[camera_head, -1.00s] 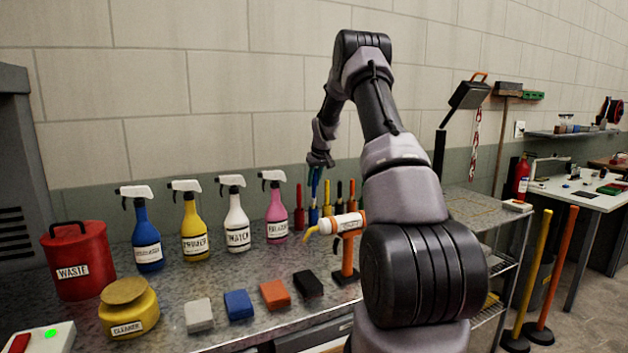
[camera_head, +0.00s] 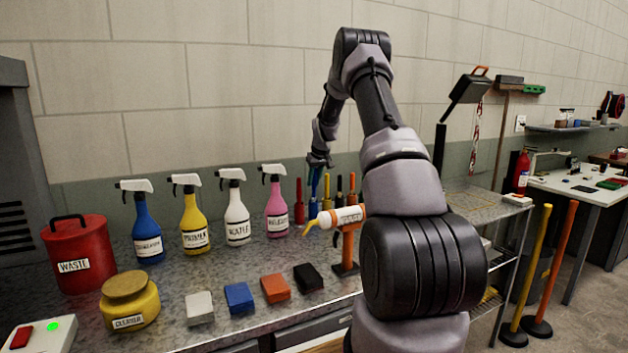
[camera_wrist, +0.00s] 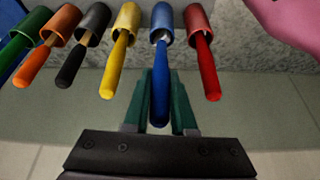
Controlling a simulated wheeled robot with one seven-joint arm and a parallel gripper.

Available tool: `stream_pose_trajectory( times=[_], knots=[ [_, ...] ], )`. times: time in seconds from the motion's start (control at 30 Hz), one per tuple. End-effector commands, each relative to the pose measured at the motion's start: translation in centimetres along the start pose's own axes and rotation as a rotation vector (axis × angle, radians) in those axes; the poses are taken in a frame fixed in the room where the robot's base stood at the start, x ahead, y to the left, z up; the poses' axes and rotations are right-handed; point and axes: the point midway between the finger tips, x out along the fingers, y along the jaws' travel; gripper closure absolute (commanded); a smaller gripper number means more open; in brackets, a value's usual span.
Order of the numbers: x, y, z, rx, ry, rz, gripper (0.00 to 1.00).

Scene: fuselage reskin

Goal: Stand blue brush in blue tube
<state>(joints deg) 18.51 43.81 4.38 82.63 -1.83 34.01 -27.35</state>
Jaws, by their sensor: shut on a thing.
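My gripper (camera_wrist: 160,112) is shut on the handle of the blue brush (camera_wrist: 160,82). In the wrist view the handle lies between the two green fingers. The brush's pale lower end reaches into the mouth of the blue tube (camera_wrist: 163,13); how deep it sits is hidden. In the head view my gripper (camera_head: 319,160) is at the back of the bench, above the row of tubes, with the blue brush (camera_head: 315,185) upright beneath it. The blue tube (camera_head: 313,212) shows only partly there.
A red brush (camera_wrist: 206,70) in its tube stands close on one side, a yellow brush (camera_wrist: 116,70) on the other. Black and orange brushes and a green tube (camera_wrist: 27,30) stand beyond. The pink spray bottle (camera_head: 277,207) and an orange-and-white tool on a stand (camera_head: 342,215) are near.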

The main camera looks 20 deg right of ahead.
Motion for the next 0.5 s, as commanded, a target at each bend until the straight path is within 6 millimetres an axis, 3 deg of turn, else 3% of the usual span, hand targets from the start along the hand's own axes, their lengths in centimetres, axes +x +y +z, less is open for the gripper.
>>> stream_pose_trajectory(
  times=[0.27,0.3,0.37,0.4,0.5],
  knots=[
    [0.07,0.00,0.05,0.000,0.000,0.000,1.00],
    [0.07,0.00,0.05,0.000,-0.001,0.000,0.72],
    [0.07,0.00,0.05,0.000,-0.001,0.000,0.49],
    [0.08,0.00,0.06,0.000,-0.001,0.000,0.41],
    [0.08,0.00,0.06,0.001,-0.001,0.000,0.41]
  ],
)
